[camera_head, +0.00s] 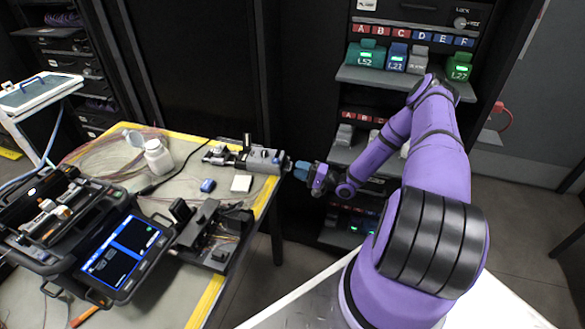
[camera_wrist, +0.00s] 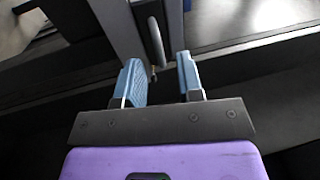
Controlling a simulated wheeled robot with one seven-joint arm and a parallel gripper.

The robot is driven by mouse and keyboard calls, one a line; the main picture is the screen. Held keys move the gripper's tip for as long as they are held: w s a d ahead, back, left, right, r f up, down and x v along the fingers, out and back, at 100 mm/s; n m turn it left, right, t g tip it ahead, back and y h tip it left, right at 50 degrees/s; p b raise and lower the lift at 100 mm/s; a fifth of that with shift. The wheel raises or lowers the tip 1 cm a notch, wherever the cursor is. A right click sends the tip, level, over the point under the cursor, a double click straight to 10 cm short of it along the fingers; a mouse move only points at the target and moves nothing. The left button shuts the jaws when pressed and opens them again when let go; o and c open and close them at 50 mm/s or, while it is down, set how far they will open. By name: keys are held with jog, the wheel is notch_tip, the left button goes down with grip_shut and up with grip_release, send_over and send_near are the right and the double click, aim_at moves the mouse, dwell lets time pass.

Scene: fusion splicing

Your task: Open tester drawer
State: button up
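My gripper (camera_head: 296,168) is at the right end of the work table, with its blue fingertips pointing left, close to a grey device (camera_head: 263,160) on the table's edge. In the wrist view my gripper (camera_wrist: 160,78) is open, with a clear gap between its two blue fingers. A rounded grey bar like a handle (camera_wrist: 156,42) shows just beyond the fingertips, roughly in line with the gap. I cannot tell whether it belongs to the tester drawer or whether the fingers touch it. I cannot clearly identify the tester drawer in either view.
The table (camera_head: 190,310) has a yellow edge and holds a splicer with a lit screen (camera_head: 122,254), a white bottle (camera_head: 158,157) and a black fixture (camera_head: 214,236). A rack shelf with labelled modules (camera_head: 366,55) stands behind my arm. Dark cabinets stand behind the table.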

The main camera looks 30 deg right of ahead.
jog(key=shift+x, duration=1.55)
grip_shut()
jog(key=r+v, duration=0.1)
jog(key=v, duration=0.6)
jog(key=shift+d, duration=0.35)
jog(key=shift+w, duration=0.1)
grip_release()
jog(key=v, duration=1)
jog(key=shift+s+d, duration=0.3)
